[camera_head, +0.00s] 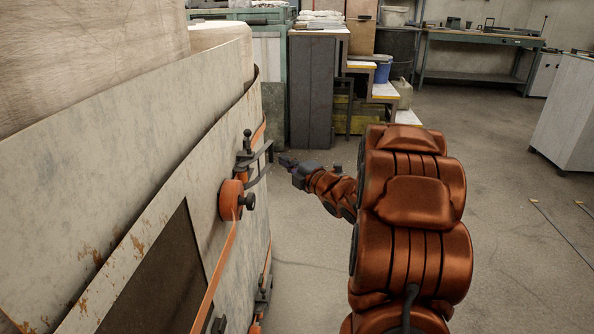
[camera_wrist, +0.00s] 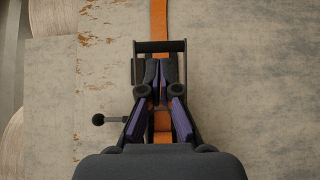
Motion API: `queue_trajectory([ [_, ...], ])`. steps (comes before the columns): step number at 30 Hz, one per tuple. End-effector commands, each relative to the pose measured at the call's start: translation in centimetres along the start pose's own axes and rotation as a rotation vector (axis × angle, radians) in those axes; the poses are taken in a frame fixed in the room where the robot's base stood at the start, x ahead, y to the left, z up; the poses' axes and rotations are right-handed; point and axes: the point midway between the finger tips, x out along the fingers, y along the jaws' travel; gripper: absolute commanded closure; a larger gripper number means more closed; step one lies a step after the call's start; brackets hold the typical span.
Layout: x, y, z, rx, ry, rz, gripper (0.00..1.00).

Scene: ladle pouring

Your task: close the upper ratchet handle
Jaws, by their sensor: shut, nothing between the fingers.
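The upper ratchet (camera_head: 243,160) is a dark metal buckle on an orange strap that runs over the worn pale panel. Its dark handle (camera_head: 262,163) sticks out from the panel toward my gripper. In the wrist view the handle (camera_wrist: 160,46) shows as a dark frame with a crossbar beyond the fingertips. My gripper (camera_head: 285,160) is shut and empty, just right of the handle. In the wrist view the dark and purple fingers of my gripper (camera_wrist: 160,72) lie in front of the ratchet and hide part of it. Whether they touch the handle cannot be told.
A round orange part with a black knob (camera_head: 232,200) sits just below the upper ratchet. A lower ratchet (camera_head: 262,300) is near the bottom of the panel. Cabinets (camera_head: 312,90) and a workbench (camera_head: 485,38) stand far back.

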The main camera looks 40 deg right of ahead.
Motion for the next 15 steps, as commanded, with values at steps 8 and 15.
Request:
queue_trajectory([
  [8, 3.2, 0.0, -0.1, -0.001, 0.002, 0.003, 1.00],
  [15, 4.1, -0.2, 0.0, 0.001, -0.001, -0.003, 1.00],
])
